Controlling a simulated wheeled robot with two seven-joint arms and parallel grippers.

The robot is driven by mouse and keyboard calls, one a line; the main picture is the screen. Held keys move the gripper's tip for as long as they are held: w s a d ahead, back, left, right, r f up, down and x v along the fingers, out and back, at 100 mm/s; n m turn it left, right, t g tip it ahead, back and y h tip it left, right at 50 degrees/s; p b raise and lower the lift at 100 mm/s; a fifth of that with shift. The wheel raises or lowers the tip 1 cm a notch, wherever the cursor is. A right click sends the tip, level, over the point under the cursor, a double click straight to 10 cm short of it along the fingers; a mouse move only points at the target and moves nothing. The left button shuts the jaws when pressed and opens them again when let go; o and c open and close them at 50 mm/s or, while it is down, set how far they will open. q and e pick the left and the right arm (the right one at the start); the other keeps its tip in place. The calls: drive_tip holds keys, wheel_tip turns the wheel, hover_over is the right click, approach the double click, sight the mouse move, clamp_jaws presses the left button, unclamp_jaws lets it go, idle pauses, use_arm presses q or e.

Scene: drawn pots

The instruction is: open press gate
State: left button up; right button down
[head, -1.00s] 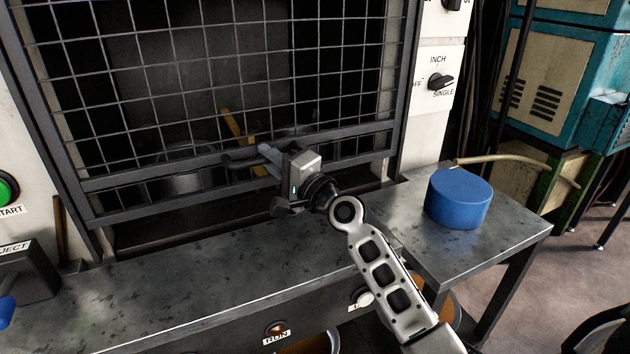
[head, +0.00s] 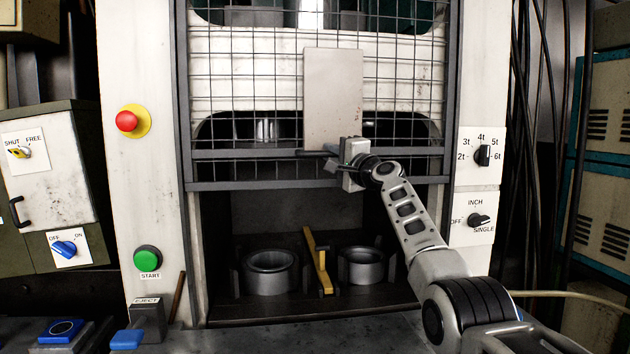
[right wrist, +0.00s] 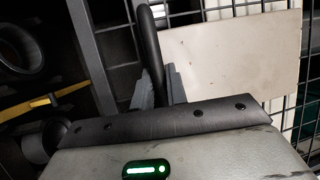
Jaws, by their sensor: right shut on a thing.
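The press gate (head: 230,186) is a dark-framed wire mesh panel in the head view. It stands raised, with its bottom bar well above the press bed. My right gripper (head: 338,164) is at the gate's lower rail, shut on the gate's dark handle (head: 313,154). In the right wrist view the handle (right wrist: 150,50) runs between the fingers. Below the gate the opening shows two grey metal rings (head: 270,271) and a yellow bar (head: 318,262) between them. My left gripper is not in view.
A pale blank plate (head: 333,97) hangs on the mesh above my right gripper. A red button (head: 127,121) and green START button (head: 148,259) are on the left post. Selector knobs (head: 482,155) are on the right post. An EJECT box (head: 147,322) stands at the front left.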

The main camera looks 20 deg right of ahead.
wheel_tip(320, 180, up, 3)
drive_tip(key=shift+d+r+p, duration=0.1)
drive_tip(key=shift+p, duration=0.45)
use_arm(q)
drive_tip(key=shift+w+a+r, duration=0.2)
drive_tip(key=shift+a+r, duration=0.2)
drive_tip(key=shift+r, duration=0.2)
use_arm(e)
drive_tip(key=shift+r, duration=0.35)
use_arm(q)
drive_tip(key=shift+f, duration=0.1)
use_arm(e)
drive_tip(key=c, duration=1.4)
unclamp_jaws()
drive_tip(key=shift+f, duration=0.1)
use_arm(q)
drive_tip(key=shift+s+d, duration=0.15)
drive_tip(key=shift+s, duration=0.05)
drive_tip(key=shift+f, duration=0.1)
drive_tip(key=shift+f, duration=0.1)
use_arm(e)
drive_tip(key=shift+s+f, duration=0.1)
